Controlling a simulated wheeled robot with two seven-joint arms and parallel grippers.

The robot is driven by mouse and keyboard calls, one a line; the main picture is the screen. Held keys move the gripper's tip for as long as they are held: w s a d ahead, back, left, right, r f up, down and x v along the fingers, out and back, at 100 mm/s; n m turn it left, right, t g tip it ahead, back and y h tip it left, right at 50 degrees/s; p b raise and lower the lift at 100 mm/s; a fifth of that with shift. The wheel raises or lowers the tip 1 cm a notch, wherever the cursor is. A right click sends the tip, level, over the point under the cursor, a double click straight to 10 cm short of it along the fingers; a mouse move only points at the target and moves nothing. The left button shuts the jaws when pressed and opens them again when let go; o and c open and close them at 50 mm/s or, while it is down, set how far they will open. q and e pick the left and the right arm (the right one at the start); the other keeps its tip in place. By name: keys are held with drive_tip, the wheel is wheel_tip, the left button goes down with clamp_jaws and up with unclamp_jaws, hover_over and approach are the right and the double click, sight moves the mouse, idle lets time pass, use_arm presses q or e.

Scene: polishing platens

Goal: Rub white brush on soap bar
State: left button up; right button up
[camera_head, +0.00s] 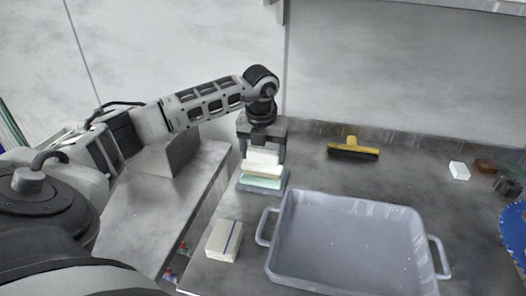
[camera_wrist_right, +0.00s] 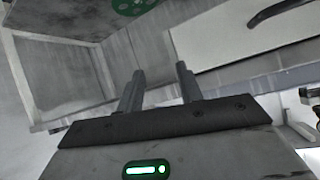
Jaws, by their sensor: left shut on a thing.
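My left gripper (camera_head: 265,150) points down at the back of the table and is shut on a white brush (camera_head: 263,158). The brush sits directly above a pale green soap bar (camera_head: 261,182). The two look touching or very close; I cannot tell which. The soap bar lies on a small blue-grey dish (camera_head: 250,188). The bristles are hard to make out. My right gripper (camera_wrist_right: 160,69) shows in the right wrist view with its fingers apart and nothing between them.
A large grey tray (camera_head: 285,262) with side handles stands right of the dish. A cream block with a dark stripe (camera_head: 224,240) lies in front. A yellow-and-black brush (camera_head: 352,151) lies behind the tray. White (camera_head: 459,171) and brown (camera_head: 484,166) blocks lie at right, near a blue disc (camera_head: 517,232).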

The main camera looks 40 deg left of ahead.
sight(264, 149)
use_arm(q)
drive_tip(key=shift+f, duration=0.35)
idle(1.1)
drive_tip(key=shift+r+p, duration=2.75)
drive_tip(key=shift+r, duration=0.8)
drive_tip(key=shift+f, duration=0.1)
